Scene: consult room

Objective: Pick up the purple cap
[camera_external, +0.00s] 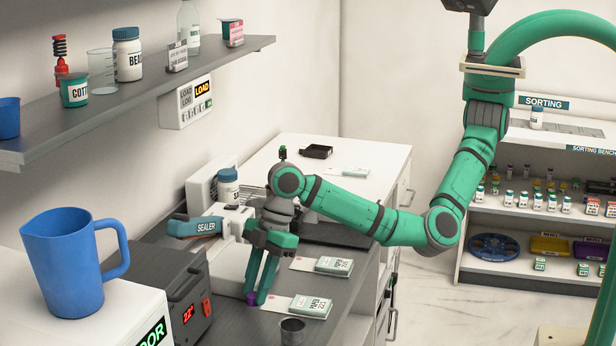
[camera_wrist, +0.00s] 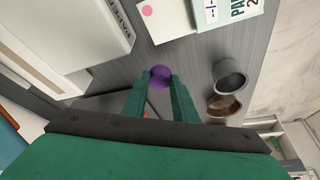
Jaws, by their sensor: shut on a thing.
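The purple cap (camera_external: 252,298) is small and round. My gripper (camera_external: 260,296) points down over the grey bench and is shut on it, with the cap between the green fingertips. In the wrist view the cap (camera_wrist: 160,76) shows at the tips of my two fingers (camera_wrist: 159,84). The fingers hide its sides. I cannot tell whether the cap touches the bench or is just above it.
A grey metal cup (camera_external: 292,331) stands at the bench's front, right of my gripper. Paper packs (camera_external: 310,306) lie just to the right. The sealer (camera_external: 196,227) and a dark box with a red display (camera_external: 177,290) stand to the left. A shelf (camera_external: 150,90) hangs above.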

